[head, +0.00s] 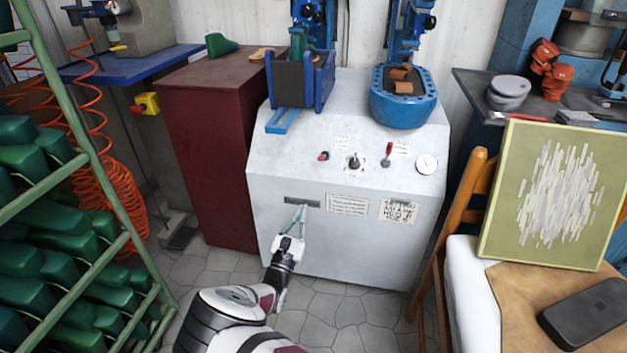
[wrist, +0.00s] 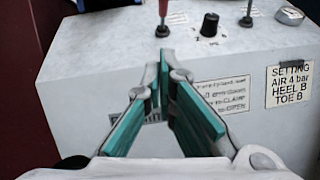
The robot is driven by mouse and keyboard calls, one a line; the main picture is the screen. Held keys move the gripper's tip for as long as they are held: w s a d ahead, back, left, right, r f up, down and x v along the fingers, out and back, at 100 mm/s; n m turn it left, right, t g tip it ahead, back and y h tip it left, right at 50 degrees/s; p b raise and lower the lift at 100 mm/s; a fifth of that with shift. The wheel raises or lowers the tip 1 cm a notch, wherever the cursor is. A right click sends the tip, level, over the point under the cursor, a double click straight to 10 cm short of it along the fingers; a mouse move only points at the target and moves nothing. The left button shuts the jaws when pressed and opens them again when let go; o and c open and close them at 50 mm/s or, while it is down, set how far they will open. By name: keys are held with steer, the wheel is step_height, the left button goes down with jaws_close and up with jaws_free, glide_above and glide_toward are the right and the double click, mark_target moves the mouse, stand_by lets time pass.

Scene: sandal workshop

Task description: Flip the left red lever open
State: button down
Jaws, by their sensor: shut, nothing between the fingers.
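The left red lever (head: 323,156) is on the sloping top panel of the white machine (head: 270,225). It looks short and foreshortened in the head view; in the wrist view its red handle (wrist: 163,9) rises from a dark base, with its top cut off. The right red lever (head: 388,151) stands up, and only its lower part (wrist: 247,14) shows in the wrist view. My gripper (head: 302,209) is in front of the machine's front face, below the left lever and apart from it. Its green-padded fingers (wrist: 165,60) meet at the tips, shut and empty.
A black knob (head: 354,161) sits between the levers, and a round gauge (head: 427,164) is at the right. A blue clamp box (head: 326,82) and a blue basin (head: 403,110) stand behind them. A dark red cabinet (head: 208,160) adjoins on the left; a chair (head: 465,200) is at right.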

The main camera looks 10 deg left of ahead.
mark_target(323, 157)
steer(key=b+x, duration=0.1)
steer(key=x, duration=0.3)
steer(key=r+b+x, duration=0.1)
steer(key=x, duration=0.3)
steer(key=s+r+b+x, duration=0.1)
steer(key=x, duration=0.3)
steer(key=shift+w+d+r, duration=0.2)
steer(key=shift+w+r, duration=0.2)
steer(key=shift+r+g+p, duration=0.3)
steer(key=shift+g+p, duration=0.1)
steer(key=shift+p, duration=0.3)
